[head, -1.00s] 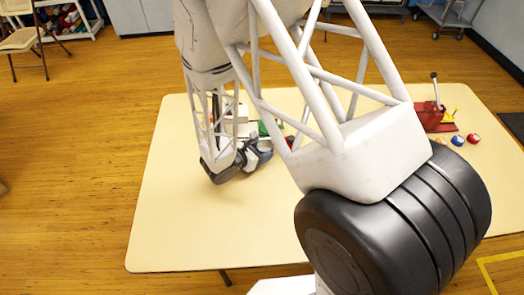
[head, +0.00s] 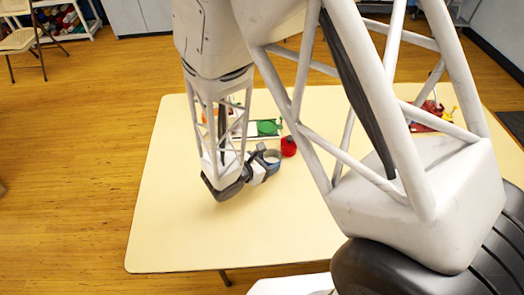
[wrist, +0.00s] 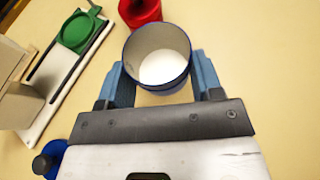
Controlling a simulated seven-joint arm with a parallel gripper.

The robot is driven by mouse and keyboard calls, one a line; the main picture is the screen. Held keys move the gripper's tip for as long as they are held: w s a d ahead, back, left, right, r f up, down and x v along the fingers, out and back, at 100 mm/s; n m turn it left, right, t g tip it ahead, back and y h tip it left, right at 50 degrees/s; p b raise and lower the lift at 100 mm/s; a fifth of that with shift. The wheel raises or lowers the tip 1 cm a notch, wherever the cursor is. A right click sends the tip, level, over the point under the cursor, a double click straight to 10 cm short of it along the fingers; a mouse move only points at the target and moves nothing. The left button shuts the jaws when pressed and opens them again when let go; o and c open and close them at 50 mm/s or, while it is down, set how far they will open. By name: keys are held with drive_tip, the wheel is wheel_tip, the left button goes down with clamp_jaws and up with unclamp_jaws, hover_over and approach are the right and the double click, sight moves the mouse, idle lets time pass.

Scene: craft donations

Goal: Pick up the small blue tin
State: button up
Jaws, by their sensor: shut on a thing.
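The small blue tin (wrist: 160,58) is round and open-topped, with a blue rim and a pale inside. In the wrist view it stands between the two blue fingers of my gripper (wrist: 160,80), which is shut on its sides. In the head view the tin (head: 272,157) shows at the end of my gripper (head: 266,164), over the front-left part of the table. I cannot tell whether its base touches the table.
A red container (head: 288,146) stands just beyond the tin. A white board with a green round part (head: 268,127) lies behind. In the wrist view, a pale box (wrist: 20,95) and a blue thing with a dark knob (wrist: 48,160) are at left. The front table (head: 190,240) is clear.

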sight(266, 131)
drive_tip(key=s, duration=0.2)
drive_tip(key=s+d, duration=0.1)
drive_tip(key=s, duration=0.4)
drive_tip(key=shift+s+d+r, duration=0.3)
drive_tip(key=shift+d+r, duration=0.1)
drive_tip(key=shift+w, duration=0.15)
drive_tip(key=w+n+t+y, duration=0.1)
drive_tip(key=w, duration=0.3)
drive_tip(key=w+a+n+t+y, duration=0.1)
drive_tip(key=w, duration=0.4)
drive_tip(key=w+n+t+y, duration=0.1)
drive_tip(key=w+n, duration=0.1)
drive_tip(key=w, duration=0.2)
drive_tip(key=shift+w+a+r+y, duration=0.3)
drive_tip(key=shift+r, duration=0.1)
drive_tip(key=w+d+r+n+t+y, duration=0.1)
drive_tip(key=w+n+y, duration=0.4)
drive_tip(key=w, duration=0.7)
drive_tip(key=shift+w+d+r+t+y, duration=0.2)
drive_tip(key=shift+r+t+y, duration=0.1)
drive_tip(key=shift+r+t, duration=0.55)
drive_tip(key=shift+r, duration=0.1)
drive_tip(key=shift+g, duration=0.25)
drive_tip(key=shift+f, duration=2.9)
drive_tip(key=shift+f, duration=0.6)
